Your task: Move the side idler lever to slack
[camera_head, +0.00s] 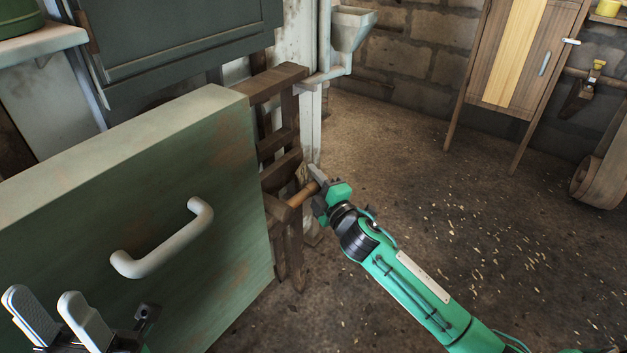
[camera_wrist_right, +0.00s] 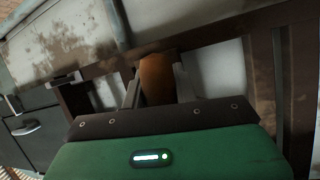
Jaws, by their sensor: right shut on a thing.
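The side idler lever shows as an orange-brown wooden handle (camera_head: 302,195) sticking out to the right from the dark wooden frame in the head view. In the right wrist view the handle (camera_wrist_right: 157,75) stands between the two fingers. My right gripper (camera_head: 314,188) is shut on this handle. The lever's far end and pivot are hidden. My left gripper (camera_head: 43,297) is at the lower left of the head view, open and empty, in front of the green panel.
A green box-like panel (camera_head: 130,200) with a pale handle (camera_head: 165,240) fills the left. The dark wooden frame (camera_head: 278,85) stands behind it. A grey funnel (camera_head: 352,28) is above. A wooden cabinet (camera_head: 520,60) stands at the back right. The floor (camera_head: 480,240) at right is mostly clear.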

